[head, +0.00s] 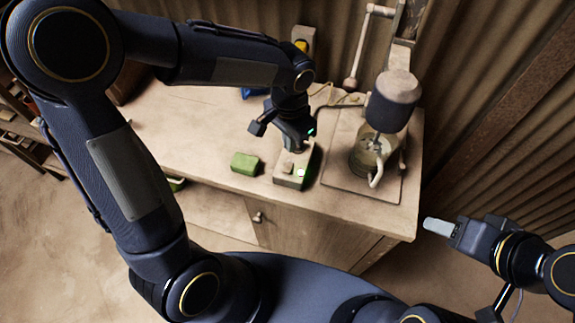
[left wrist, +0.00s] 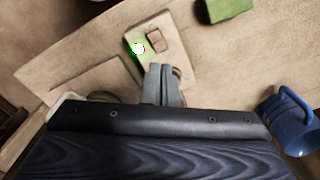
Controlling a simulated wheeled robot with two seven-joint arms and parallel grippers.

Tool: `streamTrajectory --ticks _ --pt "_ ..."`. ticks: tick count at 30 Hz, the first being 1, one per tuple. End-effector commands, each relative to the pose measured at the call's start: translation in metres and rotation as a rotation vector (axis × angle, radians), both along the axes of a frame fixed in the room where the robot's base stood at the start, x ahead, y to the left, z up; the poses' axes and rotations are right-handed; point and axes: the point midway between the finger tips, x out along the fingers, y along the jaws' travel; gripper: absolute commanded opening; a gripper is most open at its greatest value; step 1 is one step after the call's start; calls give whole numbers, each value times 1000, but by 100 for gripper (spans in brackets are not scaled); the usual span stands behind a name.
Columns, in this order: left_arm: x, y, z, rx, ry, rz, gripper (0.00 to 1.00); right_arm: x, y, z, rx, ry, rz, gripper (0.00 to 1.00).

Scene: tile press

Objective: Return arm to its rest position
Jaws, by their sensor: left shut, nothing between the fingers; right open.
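My left gripper (head: 305,140) is shut and empty. It points down just above or at the far end of a pale control box (head: 290,178) on the bench; I cannot tell if it touches. In the left wrist view the shut fingers (left wrist: 163,86) overlap the end of the box (left wrist: 170,38), which has a brown rocker switch (left wrist: 155,41), a lit green-white lamp (left wrist: 138,48) and a round knob partly hidden by the fingers. My right gripper (head: 438,226) is open and empty, off the bench's right front corner.
A green block (head: 245,163) lies left of the box. A blue mug (left wrist: 292,122) stands behind, mostly hidden by my left arm in the head view. A corrugated wall (head: 480,110) closes the back.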

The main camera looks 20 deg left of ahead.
Motion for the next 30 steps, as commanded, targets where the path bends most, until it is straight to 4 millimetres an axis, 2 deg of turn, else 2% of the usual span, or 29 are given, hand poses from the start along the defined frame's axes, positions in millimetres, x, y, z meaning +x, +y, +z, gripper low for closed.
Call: streamTrajectory --ticks 11,14,16,20,24,30 --pt "0 0 0 0 0 1 0 0 0 0 0 0 0 50" --pt "-4 7 6 -12 -10 23 0 0 0 0 0 0 0 50" --pt "-11 18 16 -35 -25 64 0 0 0 0 0 0 0 50" --pt "-37 47 42 -109 -77 188 0 0 0 0 0 0 0 50" --pt "-77 75 65 -216 -147 348 0 0 0 -1 0 0 0 50" --pt "-130 92 78 -367 -260 548 0 0 0 0 0 0 0 50"
